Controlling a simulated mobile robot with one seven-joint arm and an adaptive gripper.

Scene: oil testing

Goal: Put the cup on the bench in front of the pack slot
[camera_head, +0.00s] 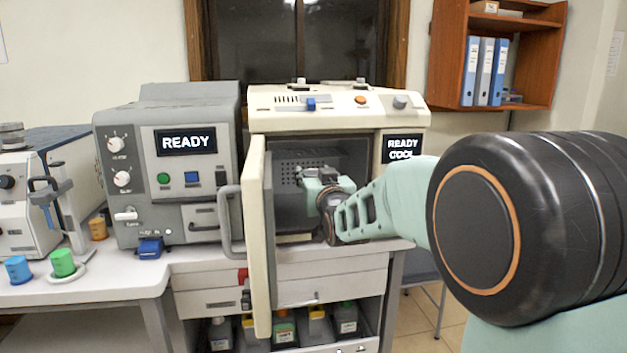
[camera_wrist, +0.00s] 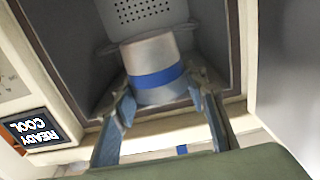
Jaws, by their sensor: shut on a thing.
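The cup (camera_wrist: 152,54) is silver-grey with a blue band and shows in the wrist view inside the chamber of the cream machine (camera_head: 335,105). My gripper (camera_wrist: 160,90) has its two fingers on either side of the cup and is shut on it. In the head view my gripper (camera_head: 316,192) reaches through the machine's open door, and I cannot make out the cup there. The bench (camera_head: 100,287) is pale grey and runs in front of the machines at the left. I cannot tell which part is the pack slot.
The open door (camera_head: 259,235) stands just left of my gripper. A grey machine (camera_head: 175,180) reads READY. A blue cup (camera_head: 17,269), a green cup (camera_head: 63,262) and an orange cup (camera_head: 97,228) stand at the left. The bench's front middle is clear.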

